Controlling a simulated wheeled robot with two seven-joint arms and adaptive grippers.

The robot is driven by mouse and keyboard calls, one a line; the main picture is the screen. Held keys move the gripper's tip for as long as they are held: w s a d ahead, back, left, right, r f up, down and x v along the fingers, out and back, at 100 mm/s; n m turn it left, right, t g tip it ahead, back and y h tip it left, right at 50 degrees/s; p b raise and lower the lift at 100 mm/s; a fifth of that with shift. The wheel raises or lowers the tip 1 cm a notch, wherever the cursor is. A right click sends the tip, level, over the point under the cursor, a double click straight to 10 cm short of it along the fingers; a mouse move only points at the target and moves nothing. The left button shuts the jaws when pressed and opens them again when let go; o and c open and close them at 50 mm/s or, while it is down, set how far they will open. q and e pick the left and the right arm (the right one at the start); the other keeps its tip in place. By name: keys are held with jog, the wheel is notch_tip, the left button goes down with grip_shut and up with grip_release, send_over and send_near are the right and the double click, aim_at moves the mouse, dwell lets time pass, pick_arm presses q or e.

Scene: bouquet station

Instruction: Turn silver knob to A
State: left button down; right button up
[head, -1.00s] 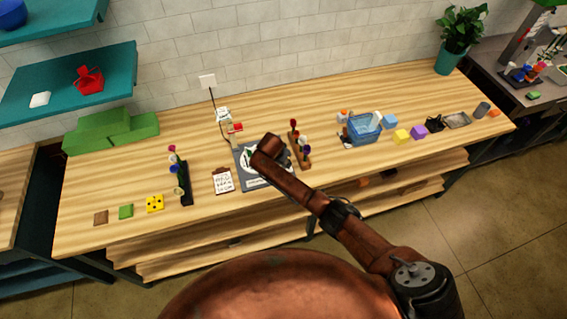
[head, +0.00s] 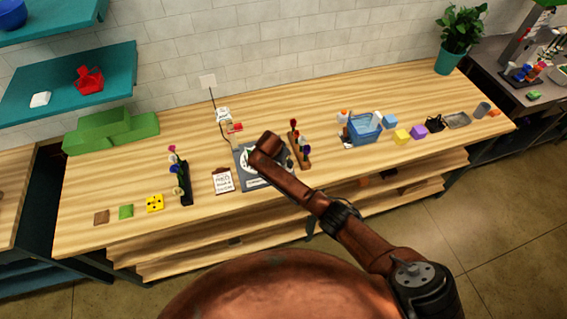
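I cannot make out a silver knob or a letter A in the head view; they are too small or hidden. A small white device (head: 223,115) with a red part (head: 235,127) stands at the back middle of the table, below a wall socket with a cord. My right arm reaches in from the lower right, and its bent end is over a dark mat (head: 246,180) with a white print. My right gripper is largely or wholly hidden by this arm, so its opening does not show. My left gripper is not in view.
A clipboard (head: 223,180) lies left of the mat. A dark flower rack (head: 185,185) and a brown one (head: 302,158) flank them. Bare wood lies left of the device.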

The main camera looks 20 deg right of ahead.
jog(key=v, duration=1)
jog(key=shift+r, duration=0.2)
jog(key=shift+s, duration=0.1)
